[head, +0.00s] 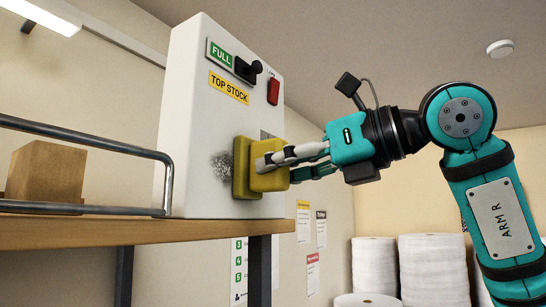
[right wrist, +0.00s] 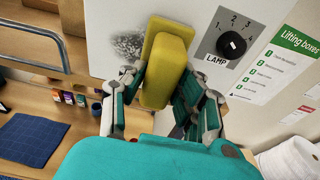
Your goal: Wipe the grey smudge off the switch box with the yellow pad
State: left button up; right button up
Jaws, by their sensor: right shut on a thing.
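The white switch box (head: 200,130) stands on a wooden shelf in the head view. A grey smudge (head: 222,172) is on its front face, just left of the yellow pad (head: 243,168); it also shows in the right wrist view (right wrist: 128,45). My right gripper (head: 268,165) is shut on the yellow pad's block. The pad's flat side is at the box face, beside the smudge; I cannot tell whether it touches. In the right wrist view the pad (right wrist: 165,68) sits between the fingers of my right gripper (right wrist: 160,95). My left gripper is not in view.
The box carries a FULL label (head: 221,53), a TOP STOCK label (head: 229,87), a black switch (head: 246,70) and a red lamp (head: 273,91). A LAMP dial (right wrist: 231,44) is right of the pad. A metal rail (head: 90,135) and carton (head: 47,171) are left on the shelf (head: 120,232).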

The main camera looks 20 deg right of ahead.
jog(key=shift+w+d, duration=0.15)
jog(key=shift+w, duration=0.1)
jog(key=shift+s, duration=0.15)
jog(key=s+a, duration=0.1)
jog(key=a, duration=0.1)
jog(key=s+a, duration=0.2)
jog(key=s+a+b, duration=0.1)
jog(key=a, duration=0.1)
jog(key=shift+s+a, duration=0.1)
jog(key=shift+s, duration=0.2)
dwell(0.4)
jog(key=shift+f+b+v, duration=0.25)
jog(key=shift+v, duration=1.2)
jog(key=shift+f+b+v, duration=0.2)
jog(key=shift+b+v, duration=0.05)
jog(key=shift+v, duration=1.25)
jog(key=shift+s+d, duration=0.1)
jog(key=shift+d, duration=0.1)
